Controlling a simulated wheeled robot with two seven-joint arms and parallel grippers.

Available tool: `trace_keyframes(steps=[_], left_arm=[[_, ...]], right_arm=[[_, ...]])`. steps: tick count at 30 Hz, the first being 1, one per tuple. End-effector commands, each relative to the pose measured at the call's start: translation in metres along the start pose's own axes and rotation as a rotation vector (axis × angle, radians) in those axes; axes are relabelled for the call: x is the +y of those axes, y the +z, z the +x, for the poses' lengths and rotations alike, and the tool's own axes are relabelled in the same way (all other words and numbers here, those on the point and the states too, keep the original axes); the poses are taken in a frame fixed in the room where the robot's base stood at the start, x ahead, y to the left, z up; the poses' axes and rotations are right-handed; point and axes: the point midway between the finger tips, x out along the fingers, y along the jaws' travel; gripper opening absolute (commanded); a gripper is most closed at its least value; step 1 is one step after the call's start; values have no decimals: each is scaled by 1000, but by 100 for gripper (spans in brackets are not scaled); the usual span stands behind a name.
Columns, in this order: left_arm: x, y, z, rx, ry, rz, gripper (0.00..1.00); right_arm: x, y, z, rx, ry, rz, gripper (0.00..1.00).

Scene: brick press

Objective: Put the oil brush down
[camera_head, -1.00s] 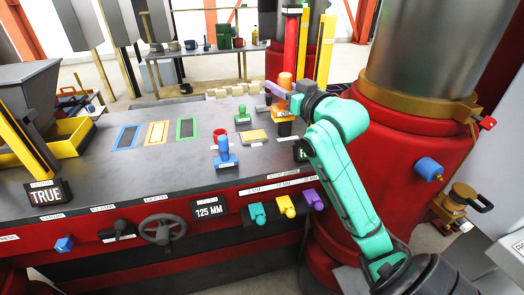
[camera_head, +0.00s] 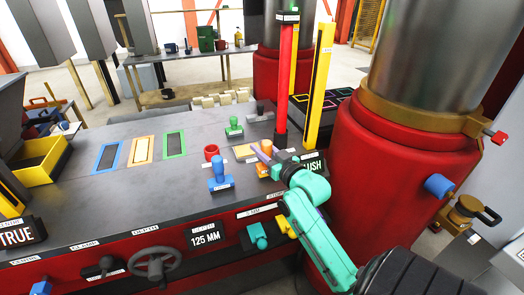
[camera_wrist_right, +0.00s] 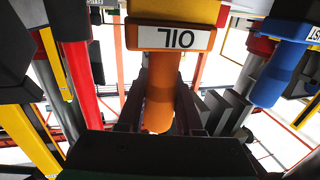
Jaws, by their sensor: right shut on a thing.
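The oil brush (camera_head: 262,171) is orange and is held low over the right part of the grey bench top. My right gripper (camera_head: 270,158) is shut on its handle; its arm partly hides the brush. In the right wrist view, the orange handle (camera_wrist_right: 160,95) sits between the fingers, with a white label reading OIL upside down. I cannot tell whether the brush's base touches the bench. My left gripper is not in view.
Red (camera_head: 282,85) and yellow (camera_head: 319,90) posts rise behind. A large red-based cylinder (camera_head: 395,170) stands right.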

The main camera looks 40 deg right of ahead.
Motion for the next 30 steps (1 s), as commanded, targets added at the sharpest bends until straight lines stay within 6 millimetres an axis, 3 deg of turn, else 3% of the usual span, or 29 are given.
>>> trace_keyframes(steps=[3,11,12,14,15,25,30], left_arm=[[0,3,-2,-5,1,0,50],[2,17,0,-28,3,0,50],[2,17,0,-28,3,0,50],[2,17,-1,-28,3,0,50],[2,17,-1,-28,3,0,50],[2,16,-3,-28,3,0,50],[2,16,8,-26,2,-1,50]], right_arm=[[0,14,0,1,1,1,0],[0,16,0,2,1,0,0],[0,17,0,2,0,0,38],[0,16,0,2,0,0,61],[0,16,0,1,0,0,64],[0,12,0,1,0,0,64],[0,18,-24,-1,0,-2,64]])
